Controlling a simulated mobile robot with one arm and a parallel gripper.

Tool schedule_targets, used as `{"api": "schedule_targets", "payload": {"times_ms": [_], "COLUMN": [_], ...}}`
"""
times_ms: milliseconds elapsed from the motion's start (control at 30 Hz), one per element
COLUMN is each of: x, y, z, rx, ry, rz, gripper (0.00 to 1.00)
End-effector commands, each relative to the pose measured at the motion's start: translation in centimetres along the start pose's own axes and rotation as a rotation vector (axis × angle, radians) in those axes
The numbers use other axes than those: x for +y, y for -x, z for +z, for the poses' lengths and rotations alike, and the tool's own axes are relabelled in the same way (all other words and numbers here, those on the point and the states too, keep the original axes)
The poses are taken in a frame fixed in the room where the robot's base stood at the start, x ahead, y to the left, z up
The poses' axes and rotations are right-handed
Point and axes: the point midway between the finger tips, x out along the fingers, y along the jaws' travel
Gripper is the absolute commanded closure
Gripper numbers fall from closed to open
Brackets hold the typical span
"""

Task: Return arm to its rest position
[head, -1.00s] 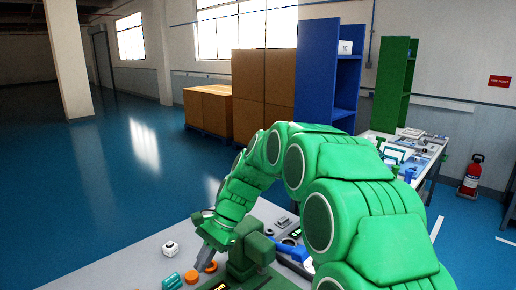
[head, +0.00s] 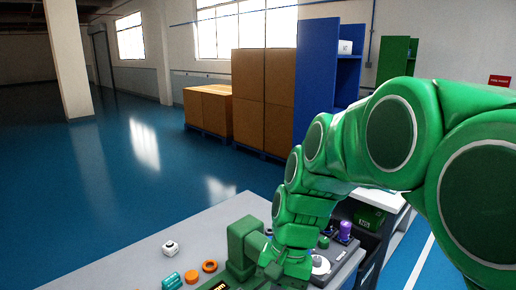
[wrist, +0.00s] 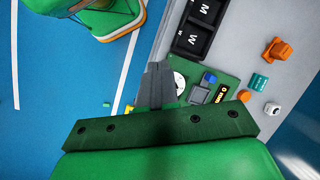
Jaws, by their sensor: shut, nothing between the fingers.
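My arm (head: 345,150) is green and arches from the right side of the head view down towards the table edge. My gripper (wrist: 155,85) shows in the wrist view as two dark grey fingers pressed together, with nothing between them. The fingers point over the table's edge, beside a green board (wrist: 228,82) and with blue floor to their left. In the head view I cannot make out the fingers clearly at the end of the arm.
Black lettered bins (wrist: 200,28) stand near the fingers. Brown boxes (head: 263,95) and a blue shelf (head: 318,80) stand behind. Floor at left is clear.

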Motion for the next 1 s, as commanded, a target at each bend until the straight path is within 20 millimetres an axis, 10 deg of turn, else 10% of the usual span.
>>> {"api": "schedule_targets", "payload": {"times_ms": [600,1000], "x": [11.8,15.6], "y": [-1.1,-2.2], "z": [9.0,12.1], "rx": [0.085,0.098], "ry": [0.164,0.217], "rz": [0.157,0.215], "gripper": [1.0,1.0]}}
